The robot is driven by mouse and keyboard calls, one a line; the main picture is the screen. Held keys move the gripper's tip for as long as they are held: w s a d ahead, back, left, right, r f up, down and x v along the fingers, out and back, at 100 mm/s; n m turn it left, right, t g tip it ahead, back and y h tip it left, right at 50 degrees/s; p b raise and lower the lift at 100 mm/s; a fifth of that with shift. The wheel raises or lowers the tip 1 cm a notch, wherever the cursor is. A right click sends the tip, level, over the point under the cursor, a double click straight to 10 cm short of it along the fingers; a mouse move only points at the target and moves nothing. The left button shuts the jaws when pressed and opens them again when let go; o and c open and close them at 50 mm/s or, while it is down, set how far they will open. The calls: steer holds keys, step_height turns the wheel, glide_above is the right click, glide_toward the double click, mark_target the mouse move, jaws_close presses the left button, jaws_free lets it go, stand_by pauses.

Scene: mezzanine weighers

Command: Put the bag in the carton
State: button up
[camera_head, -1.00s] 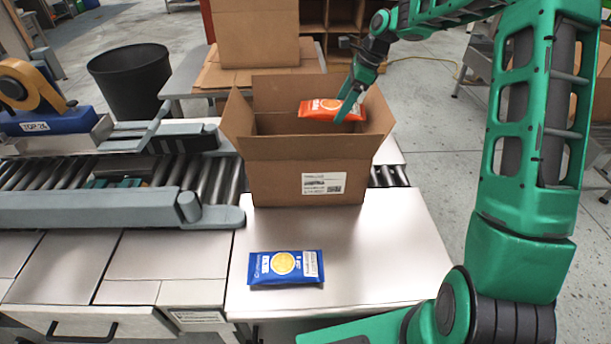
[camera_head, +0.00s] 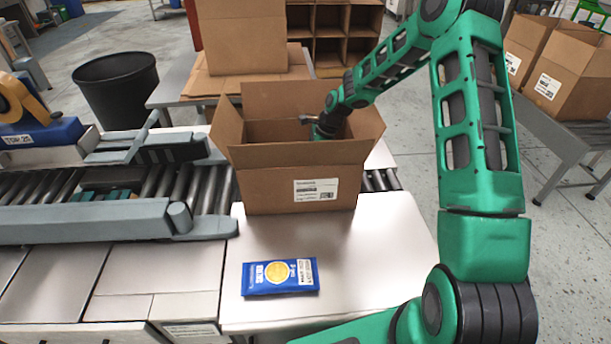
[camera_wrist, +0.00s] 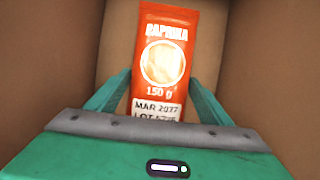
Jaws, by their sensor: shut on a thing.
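The open carton (camera_head: 270,189) stands upright on the metal bench with its flaps spread and a white label on its front. My gripper (camera_wrist: 160,100) reaches down inside it; in the head view the carton's front wall hides the fingers. In the wrist view the fingers are shut on an orange-red paprika bag (camera_wrist: 166,60), one on each side of its lower part. Brown carton walls surround the bag. The head view does not show the bag. A second bag, blue with a yellow disc (camera_head: 280,277), lies flat on the bench in front of the carton.
A roller conveyor (camera_head: 190,187) with grey rails runs left of the carton. A black bin (camera_head: 117,95) and a closed carton (camera_head: 240,38) stand behind. More cartons (camera_head: 573,75) sit on a table at right. The bench around the blue bag is clear.

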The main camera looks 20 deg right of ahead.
steer(key=shift+f, duration=1.7)
steer(key=o, duration=1.2)
steer(key=shift+o, duration=0.2)
steer(key=v, duration=1.2)
steer(key=shift+r, duration=0.1)
